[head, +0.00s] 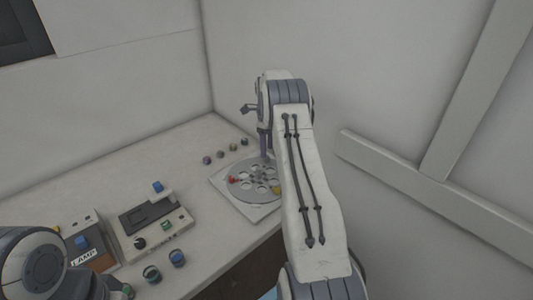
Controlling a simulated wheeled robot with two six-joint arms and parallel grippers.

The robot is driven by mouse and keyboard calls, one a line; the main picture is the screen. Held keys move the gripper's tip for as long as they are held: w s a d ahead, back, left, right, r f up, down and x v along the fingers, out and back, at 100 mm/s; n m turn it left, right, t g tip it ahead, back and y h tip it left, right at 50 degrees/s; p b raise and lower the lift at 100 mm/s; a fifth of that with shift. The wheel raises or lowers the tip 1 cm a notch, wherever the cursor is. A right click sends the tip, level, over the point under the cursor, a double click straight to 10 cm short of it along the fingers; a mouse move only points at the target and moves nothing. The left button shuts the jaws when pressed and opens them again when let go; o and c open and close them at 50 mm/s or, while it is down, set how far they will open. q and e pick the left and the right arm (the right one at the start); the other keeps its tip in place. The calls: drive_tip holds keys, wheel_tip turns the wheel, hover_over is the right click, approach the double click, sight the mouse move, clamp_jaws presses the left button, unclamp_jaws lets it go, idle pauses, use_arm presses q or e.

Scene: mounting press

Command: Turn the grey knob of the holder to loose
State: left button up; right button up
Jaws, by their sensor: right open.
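The holder is a round grey disc (241,189) with several holes, lying on a pale square plate (256,213) on the table. A red piece (232,179) sits at its left and a yellow piece (276,189) at its right. My right gripper (264,153) points down over the back middle of the disc, open and apparently empty. The grey knob cannot be made out clearly; the gripper and my right arm cover part of the disc. Whether the fingers are around the knob, I cannot tell. My left arm shows at the lower left, but its fingertips do not.
A device with a dark slot (150,216) and a dark LAMP box (84,244) stand left. Two small round pots (177,258) are near the front edge. Walls close off the back and right.

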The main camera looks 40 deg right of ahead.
sight(267, 158)
drive_tip(key=shift+f, duration=1.75)
clamp_jaws()
